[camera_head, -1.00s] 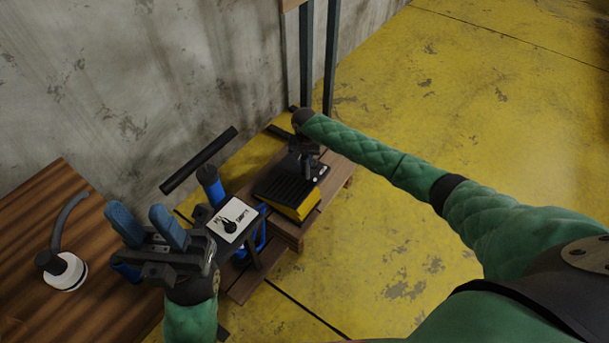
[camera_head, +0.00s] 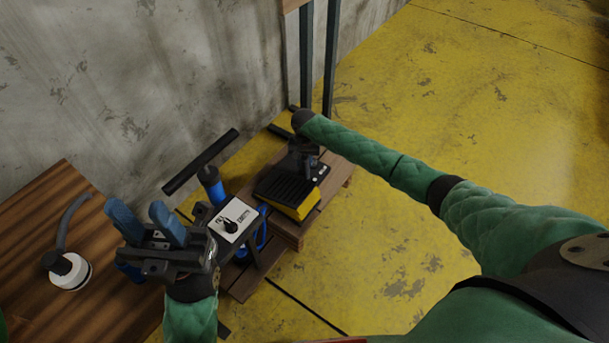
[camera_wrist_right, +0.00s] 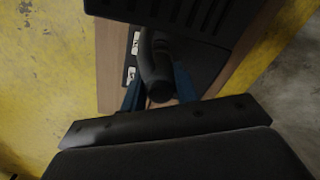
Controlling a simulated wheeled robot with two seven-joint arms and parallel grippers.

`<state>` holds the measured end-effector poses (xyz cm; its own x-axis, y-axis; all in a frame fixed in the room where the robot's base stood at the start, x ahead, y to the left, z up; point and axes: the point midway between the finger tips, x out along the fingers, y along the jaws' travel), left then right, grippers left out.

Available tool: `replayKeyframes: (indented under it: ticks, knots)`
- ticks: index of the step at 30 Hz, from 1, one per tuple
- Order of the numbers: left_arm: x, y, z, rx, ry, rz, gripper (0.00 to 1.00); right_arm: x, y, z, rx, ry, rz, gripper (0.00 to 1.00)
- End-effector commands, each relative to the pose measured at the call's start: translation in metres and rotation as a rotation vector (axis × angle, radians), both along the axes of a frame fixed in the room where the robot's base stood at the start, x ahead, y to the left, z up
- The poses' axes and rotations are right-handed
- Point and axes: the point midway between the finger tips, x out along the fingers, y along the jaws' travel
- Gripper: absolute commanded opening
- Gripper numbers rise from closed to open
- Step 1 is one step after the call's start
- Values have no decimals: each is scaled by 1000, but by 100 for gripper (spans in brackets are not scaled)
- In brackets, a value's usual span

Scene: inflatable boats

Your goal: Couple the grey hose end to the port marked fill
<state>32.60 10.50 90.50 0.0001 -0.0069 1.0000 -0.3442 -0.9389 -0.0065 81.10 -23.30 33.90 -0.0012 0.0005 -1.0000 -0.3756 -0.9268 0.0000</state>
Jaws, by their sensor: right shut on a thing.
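My right gripper (camera_wrist_right: 160,88) is shut on a dark grey hose end (camera_wrist_right: 158,68), seen close up in the right wrist view with blue fingers on either side. In the head view my right gripper (camera_head: 304,158) is down at the far end of a black-and-yellow pump (camera_head: 290,190), small and dark. Two small white labels (camera_wrist_right: 135,42) sit beside the hose on the black casing; their print is unreadable, and I cannot tell whether the hose touches a port. My left gripper (camera_head: 145,225) is open and empty, fingers apart, above the floor gap beside the wooden table.
A white plate with a black knob (camera_head: 232,222) and a blue pump with a black T-handle (camera_head: 200,160) stand left of the pump on a low wooden bench (camera_head: 260,283). A white-and-black cap with a grey tube (camera_head: 70,270) lies on the wooden table (camera_head: 30,220). Yellow floor at right is clear.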

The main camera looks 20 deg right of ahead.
Motion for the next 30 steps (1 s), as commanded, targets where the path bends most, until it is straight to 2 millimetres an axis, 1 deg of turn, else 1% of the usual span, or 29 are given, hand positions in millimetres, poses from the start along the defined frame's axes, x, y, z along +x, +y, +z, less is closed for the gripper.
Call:
replayKeyframes:
  ticks: [7, 30]
  knots:
    - [0, 0, 0, 0, 0, 0, 36, 0, 0, 0, 0, 0, 0, 4]
    - [0, 0, -1, 0, 0, 0, 36, 0, 0, -11, 0, 0, 0, 4]
